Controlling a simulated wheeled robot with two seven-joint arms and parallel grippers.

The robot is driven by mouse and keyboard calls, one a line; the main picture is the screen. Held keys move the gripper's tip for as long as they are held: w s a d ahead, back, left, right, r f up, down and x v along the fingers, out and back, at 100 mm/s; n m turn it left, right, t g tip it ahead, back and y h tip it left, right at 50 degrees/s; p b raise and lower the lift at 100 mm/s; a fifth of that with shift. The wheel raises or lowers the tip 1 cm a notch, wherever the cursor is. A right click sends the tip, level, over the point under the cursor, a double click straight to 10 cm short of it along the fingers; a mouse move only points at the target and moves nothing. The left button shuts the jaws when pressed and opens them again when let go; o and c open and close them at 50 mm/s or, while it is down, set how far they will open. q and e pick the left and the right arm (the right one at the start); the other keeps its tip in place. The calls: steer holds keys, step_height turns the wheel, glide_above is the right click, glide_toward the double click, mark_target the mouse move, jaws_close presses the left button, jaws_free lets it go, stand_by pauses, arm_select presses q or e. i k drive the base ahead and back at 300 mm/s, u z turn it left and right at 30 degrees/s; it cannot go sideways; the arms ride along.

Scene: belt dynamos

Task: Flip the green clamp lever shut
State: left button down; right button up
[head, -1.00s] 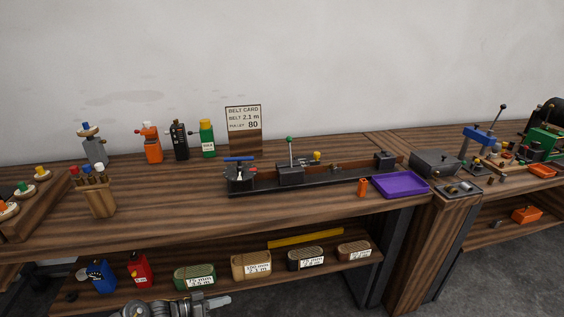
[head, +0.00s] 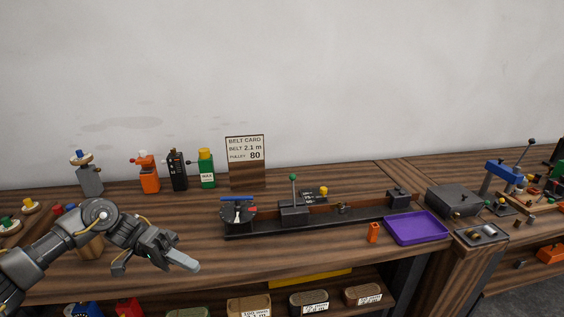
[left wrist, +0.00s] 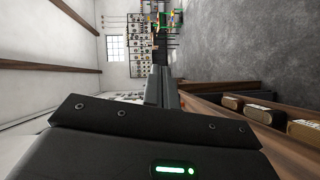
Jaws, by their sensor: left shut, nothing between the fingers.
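The green clamp lever is a thin upright rod with a green ball knob (head: 293,177). It stands up from a dark clamp block (head: 294,214) on the long dark belt rig (head: 330,218) on the bench. My left gripper (head: 190,264) is shut and empty. It hangs over the front of the bench, to the left of the rig and nearer to me, apart from the lever. In the left wrist view the shut gripper (left wrist: 165,85) points along the bench, and the lever cannot be made out. My right gripper is not in view.
A blue-handled part (head: 237,200) stands at the rig's left end. An orange cylinder (head: 373,233) and a purple tray (head: 417,229) lie in front of its right end. A belt card (head: 245,160) and several bottles stand behind.

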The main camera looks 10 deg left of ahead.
mark_target(293, 177)
steer(key=z, duration=0.05)
steer(key=i, duration=1.6)
